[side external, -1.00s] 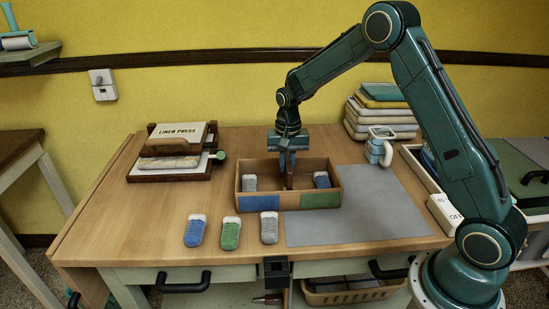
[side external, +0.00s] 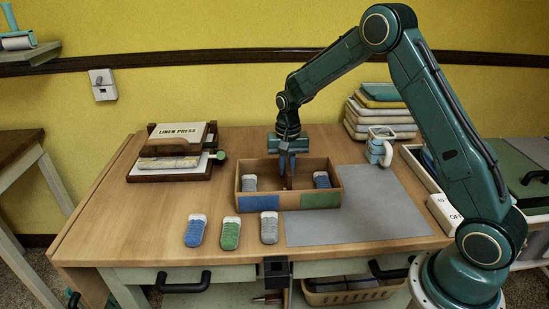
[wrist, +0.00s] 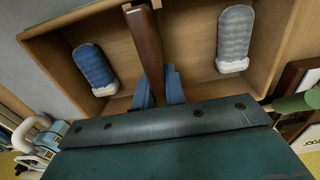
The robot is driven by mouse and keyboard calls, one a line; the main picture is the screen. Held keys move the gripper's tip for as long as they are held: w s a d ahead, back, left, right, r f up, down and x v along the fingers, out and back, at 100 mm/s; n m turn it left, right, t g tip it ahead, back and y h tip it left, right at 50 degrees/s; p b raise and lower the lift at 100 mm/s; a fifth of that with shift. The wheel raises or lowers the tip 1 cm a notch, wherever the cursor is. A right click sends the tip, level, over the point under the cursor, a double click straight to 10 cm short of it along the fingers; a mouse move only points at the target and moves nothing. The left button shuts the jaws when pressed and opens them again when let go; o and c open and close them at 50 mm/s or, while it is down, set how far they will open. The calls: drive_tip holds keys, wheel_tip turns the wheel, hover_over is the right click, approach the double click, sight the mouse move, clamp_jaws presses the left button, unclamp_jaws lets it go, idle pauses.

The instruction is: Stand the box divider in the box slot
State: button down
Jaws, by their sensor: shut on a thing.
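The box divider (wrist: 146,45) is a dark brown board. My gripper (wrist: 159,88) is shut on it with its blue fingers, down inside the open wooden box (side external: 321,199). In the side external view, the divider (side external: 287,182) shows upright near the middle of the box, partly hidden behind the box's front wall and my fingers (side external: 287,167). In the wrist view it runs between the box's two long walls, with its far end at the wall's middle. The slot itself is hidden, so I cannot tell how deep the divider sits.
A grey rolled sock (side external: 249,183) lies left of the divider in the box, a blue one (side external: 321,180) right. Blue (side external: 195,230), green (side external: 230,233) and grey (side external: 269,228) rolls lie in front. A linen press (side external: 172,160) stands left, a mug (side external: 379,147) right.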

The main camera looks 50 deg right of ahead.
drive_tip(key=shift+f, duration=0.55)
idle(0.4)
drive_tip(key=c, duration=1.4)
unclamp_jaws()
drive_tip(key=shift+o, duration=0.2)
drive_tip(key=shift+r, duration=0.15)
drive_tip(key=shift+r, duration=3.85)
